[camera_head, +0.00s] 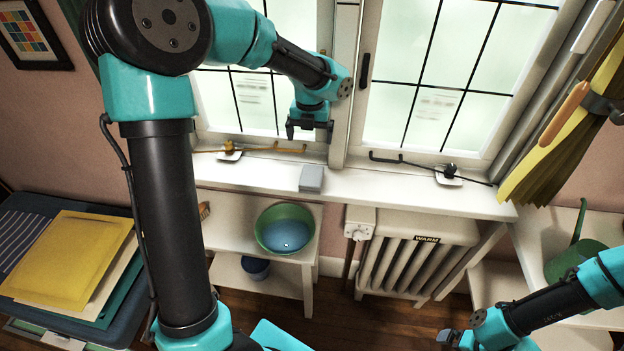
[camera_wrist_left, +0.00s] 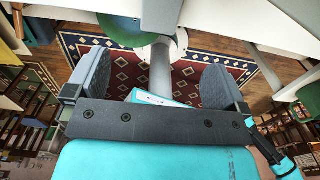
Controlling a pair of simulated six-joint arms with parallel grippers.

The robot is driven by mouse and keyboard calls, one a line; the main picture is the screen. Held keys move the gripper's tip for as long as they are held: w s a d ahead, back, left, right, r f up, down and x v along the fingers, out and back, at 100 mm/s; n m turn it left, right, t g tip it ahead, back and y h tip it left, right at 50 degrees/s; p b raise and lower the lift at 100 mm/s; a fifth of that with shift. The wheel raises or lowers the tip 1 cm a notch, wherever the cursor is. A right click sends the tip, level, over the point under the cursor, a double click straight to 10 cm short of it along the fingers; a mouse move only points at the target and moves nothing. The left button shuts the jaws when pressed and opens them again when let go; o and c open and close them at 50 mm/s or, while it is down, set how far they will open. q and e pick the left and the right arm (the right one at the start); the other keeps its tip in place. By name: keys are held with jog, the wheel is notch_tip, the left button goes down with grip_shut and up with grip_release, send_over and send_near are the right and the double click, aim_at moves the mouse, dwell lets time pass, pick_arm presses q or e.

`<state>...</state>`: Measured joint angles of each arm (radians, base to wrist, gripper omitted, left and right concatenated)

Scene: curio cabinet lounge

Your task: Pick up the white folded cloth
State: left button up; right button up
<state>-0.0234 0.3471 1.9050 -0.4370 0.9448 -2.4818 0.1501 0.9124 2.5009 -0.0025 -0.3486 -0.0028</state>
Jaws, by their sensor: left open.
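A small white-grey folded cloth (camera_head: 311,178) lies on the white window sill (camera_head: 400,188), near its front edge and left of the middle. It also seems to show at the top centre of the left wrist view (camera_wrist_left: 161,15). My left gripper (camera_head: 310,131) is open and empty, above and behind the cloth in the head view and apart from it. Its two fingers (camera_wrist_left: 157,82) stand wide apart in the left wrist view. My right gripper (camera_head: 450,339) is low at the right, far from the cloth; its jaws are too unclear to read.
Two window latches (camera_head: 230,151) (camera_head: 448,174) with long stays lie on the sill either side of the cloth. Below stand a shelf with a green bowl (camera_head: 285,228) and a radiator (camera_head: 412,255). A yellow folder (camera_head: 70,260) lies at left; a curtain (camera_head: 555,150) hangs at right.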

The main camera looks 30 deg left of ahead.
aim_at(312, 175)
pick_arm(q)
notch_tip(312, 175, down, 12)
jog(key=shift+r, duration=0.15)
dwell(0.3)
jog(key=shift+w+d+f, duration=0.15)
jog(key=shift+f, duration=2.5)
jog(key=shift+c, duration=0.3)
jog(key=c, duration=0.9)
